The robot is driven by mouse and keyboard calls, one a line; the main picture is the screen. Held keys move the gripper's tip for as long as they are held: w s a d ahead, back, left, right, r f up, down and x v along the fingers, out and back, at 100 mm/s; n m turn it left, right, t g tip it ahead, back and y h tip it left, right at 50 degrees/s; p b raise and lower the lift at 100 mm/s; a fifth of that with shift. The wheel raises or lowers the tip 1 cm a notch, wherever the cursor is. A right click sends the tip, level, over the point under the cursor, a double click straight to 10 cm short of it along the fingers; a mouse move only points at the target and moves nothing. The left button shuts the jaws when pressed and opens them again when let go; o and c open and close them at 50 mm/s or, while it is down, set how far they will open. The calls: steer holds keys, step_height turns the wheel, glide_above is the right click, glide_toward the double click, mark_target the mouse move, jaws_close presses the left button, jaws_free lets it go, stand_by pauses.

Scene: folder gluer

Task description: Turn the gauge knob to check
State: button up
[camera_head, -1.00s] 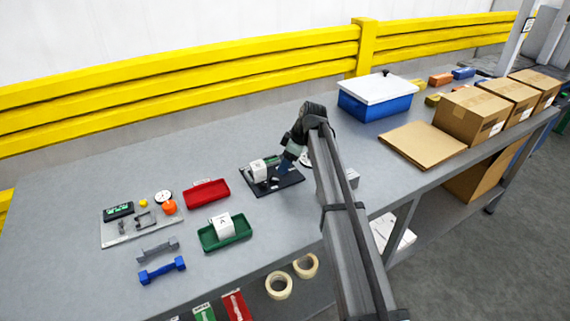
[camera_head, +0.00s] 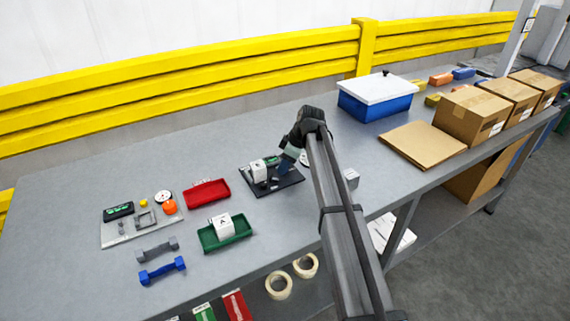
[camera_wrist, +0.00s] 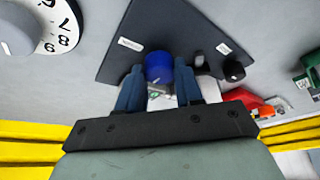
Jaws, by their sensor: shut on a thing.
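The gauge is a dark flat base (camera_head: 286,183) on the bench with a white block (camera_head: 259,170) on it. In the wrist view the dark base (camera_wrist: 190,30) carries a blue round knob (camera_wrist: 158,66) and a small black knob (camera_wrist: 233,70). My gripper (camera_wrist: 158,78) has its two blue fingers on either side of the blue knob and is shut on it. In the head view my gripper (camera_head: 287,164) reaches down over the base and hides part of it. A white numbered dial (camera_wrist: 48,25) is at the upper left of the wrist view.
A red tray (camera_head: 207,192) and a green tray (camera_head: 240,235) holding a white box lie left of the base. A grey block (camera_head: 351,178) stands to its right. A blue bin with a white lid (camera_head: 376,98) is behind.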

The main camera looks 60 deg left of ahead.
steer(key=shift+c, duration=0.6)
steer(key=shift+m, duration=0.3)
steer(key=m+t, duration=0.1)
steer(key=m, duration=0.1)
steer(key=shift+s+d+m+y, duration=0.1)
steer(key=shift+d+m+y, duration=0.05)
steer(key=shift+m+y, duration=0.25)
steer(key=m+t, duration=0.1)
steer(key=m, duration=0.1)
steer(key=m+t, duration=0.1)
steer(key=m, duration=0.2)
steer(key=shift+s+y, duration=0.15)
steer(key=shift+y, duration=0.15)
steer(key=m+t, duration=0.1)
steer(key=m, duration=0.3)
steer(key=shift+s+m+t, duration=0.1)
steer(key=shift+m+t, duration=0.3)
steer(key=shift+m+t+h, duration=0.35)
steer(key=shift+m, duration=0.8)
steer(key=shift+m+t+h, duration=0.35)
steer(key=shift+m, duration=0.8)
steer(key=shift+s, duration=0.1)
